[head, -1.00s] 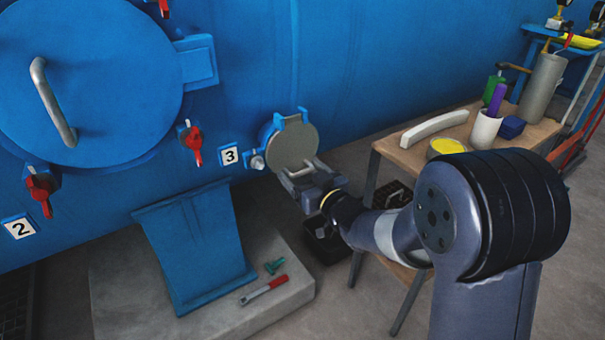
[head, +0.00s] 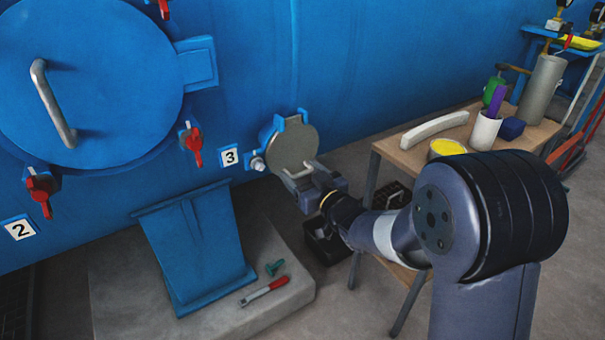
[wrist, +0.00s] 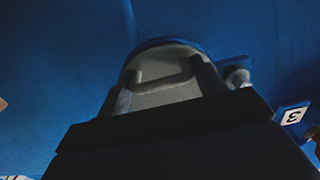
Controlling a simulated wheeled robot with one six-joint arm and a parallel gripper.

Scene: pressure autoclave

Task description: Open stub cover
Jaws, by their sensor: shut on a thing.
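The stub cover (head: 293,145) is a round grey disc on the blue vessel wall beside the label 3, with blue lugs at its rim. It looks closed over the stub. A pale bar handle (head: 289,181) stands out from its lower face. My gripper (head: 309,178) is at this handle and shut on it. In the wrist view the cover (wrist: 150,99) lies straight ahead, with its handle (wrist: 165,80) between the two dark fingers (wrist: 164,88). The exact finger contact is too dark to see.
A large blue door (head: 85,80) with red clamps (head: 194,146) is at the left. A blue support (head: 200,245) stands on a concrete plinth (head: 115,290) with a red-handled tool (head: 264,291) on it. A wooden table (head: 415,160) with containers is at the right, close to my arm.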

